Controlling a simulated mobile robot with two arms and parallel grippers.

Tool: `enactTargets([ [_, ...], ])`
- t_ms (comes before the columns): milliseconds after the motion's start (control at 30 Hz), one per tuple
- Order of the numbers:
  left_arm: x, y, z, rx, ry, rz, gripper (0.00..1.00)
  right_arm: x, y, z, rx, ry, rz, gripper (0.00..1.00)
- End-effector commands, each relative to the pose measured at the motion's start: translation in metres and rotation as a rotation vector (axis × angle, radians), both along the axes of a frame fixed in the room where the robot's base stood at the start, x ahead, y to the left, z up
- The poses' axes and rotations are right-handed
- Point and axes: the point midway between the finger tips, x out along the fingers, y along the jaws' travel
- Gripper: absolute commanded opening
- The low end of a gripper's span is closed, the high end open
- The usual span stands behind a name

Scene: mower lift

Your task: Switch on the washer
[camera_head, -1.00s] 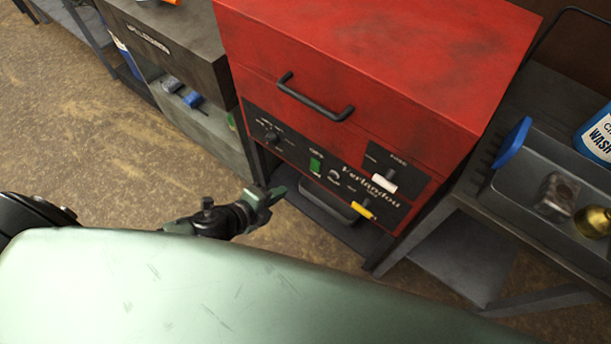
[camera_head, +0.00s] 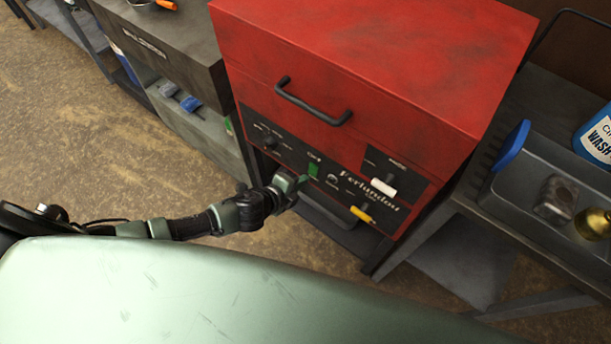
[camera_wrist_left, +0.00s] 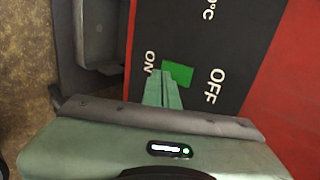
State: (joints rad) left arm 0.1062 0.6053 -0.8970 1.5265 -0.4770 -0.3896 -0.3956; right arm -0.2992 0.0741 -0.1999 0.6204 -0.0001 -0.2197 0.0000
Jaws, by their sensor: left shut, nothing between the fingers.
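The red washer (camera_head: 350,60) stands in front of me with a black control panel (camera_head: 285,148) low on its face. A green rocker switch (camera_head: 314,170) is on the panel. In the left wrist view the green switch (camera_wrist_left: 178,73) sits between the printed words ON and OFF. My left gripper (camera_head: 303,181) is shut and empty, its tips close to the switch. In the left wrist view the shut fingers (camera_wrist_left: 162,88) reach the switch's lower-left edge, on the ON side. I cannot tell whether they touch it. My right gripper is not in view.
Panel knobs include a white-handled one (camera_head: 383,187) and a yellow-handled one (camera_head: 362,214). A dark handle (camera_head: 312,102) sticks out above the panel. A grey bench (camera_head: 165,35) stands left; a cart with a grey tray (camera_head: 500,190) stands right. Floor is clear at left.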

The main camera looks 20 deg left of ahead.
Motion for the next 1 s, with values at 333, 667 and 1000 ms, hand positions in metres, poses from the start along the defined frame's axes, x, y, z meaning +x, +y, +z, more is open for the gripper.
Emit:
enactTargets([
  [333,0.02,-0.007,-0.003,0.002,0.001,0.0,0.0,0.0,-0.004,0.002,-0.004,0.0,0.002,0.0],
  [667,0.024,-0.009,-0.004,-0.001,0.0,0.001,0.0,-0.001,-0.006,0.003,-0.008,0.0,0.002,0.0],
  [1000,0.023,-0.008,0.0,0.0,-0.001,0.0,0.0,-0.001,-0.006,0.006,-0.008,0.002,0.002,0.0],
])
